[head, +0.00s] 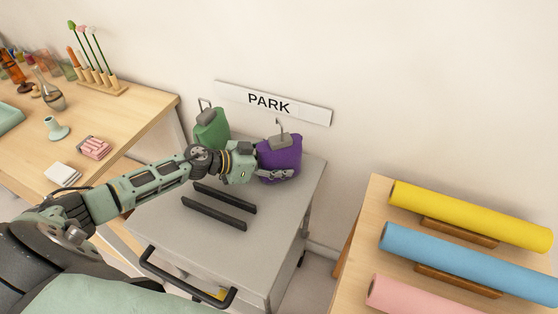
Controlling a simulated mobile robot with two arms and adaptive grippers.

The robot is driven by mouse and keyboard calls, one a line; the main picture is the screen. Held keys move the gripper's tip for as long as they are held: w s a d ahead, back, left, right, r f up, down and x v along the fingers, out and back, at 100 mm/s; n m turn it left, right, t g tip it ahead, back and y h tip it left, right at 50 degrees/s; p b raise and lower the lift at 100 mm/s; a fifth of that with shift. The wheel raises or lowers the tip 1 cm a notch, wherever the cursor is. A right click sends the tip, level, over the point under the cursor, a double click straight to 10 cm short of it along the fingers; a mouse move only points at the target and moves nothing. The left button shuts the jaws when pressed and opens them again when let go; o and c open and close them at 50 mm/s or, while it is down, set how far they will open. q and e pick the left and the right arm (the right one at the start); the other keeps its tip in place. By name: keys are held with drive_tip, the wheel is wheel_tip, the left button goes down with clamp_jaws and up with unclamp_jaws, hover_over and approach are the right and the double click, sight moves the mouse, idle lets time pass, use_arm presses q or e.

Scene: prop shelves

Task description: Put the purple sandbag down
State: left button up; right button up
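The purple sandbag (281,159) is at the back right of a grey cart top (165,222), with a grey block and a wire handle at its top. My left gripper (277,172) reaches it from the left. One finger lies along the front of the bag, and the gripper appears shut on it; the other finger is hidden. The bag is upright, its bottom low over the cart top; I cannot tell whether it touches. A green sandbag (211,129) with a wire handle stands to its left, partly behind my arm. My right gripper is not in view.
A PARK sign (271,103) is on the wall behind. Two black rails (213,214) lie on the cart top, and a black handle (186,282) is at its front. A wooden table (135,125) with props stands left; a table with yellow (470,215), blue and pink rolls stands right.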

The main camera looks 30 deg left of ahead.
sight(258, 161)
use_arm(q)
drive_tip(key=o, duration=0.5)
drive_tip(key=shift+s, duration=0.1)
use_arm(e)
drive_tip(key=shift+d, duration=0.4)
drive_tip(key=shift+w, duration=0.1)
use_arm(q)
drive_tip(key=shift+r, duration=0.1)
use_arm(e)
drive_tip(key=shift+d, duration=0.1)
use_arm(q)
drive_tip(key=p+v, duration=0.5)
drive_tip(key=v, duration=0.6)
drive_tip(key=shift+d+r, duration=0.1)
drive_tip(key=shift+s+a+p, duration=0.3)
drive_tip(key=shift+s+a, duration=0.05)
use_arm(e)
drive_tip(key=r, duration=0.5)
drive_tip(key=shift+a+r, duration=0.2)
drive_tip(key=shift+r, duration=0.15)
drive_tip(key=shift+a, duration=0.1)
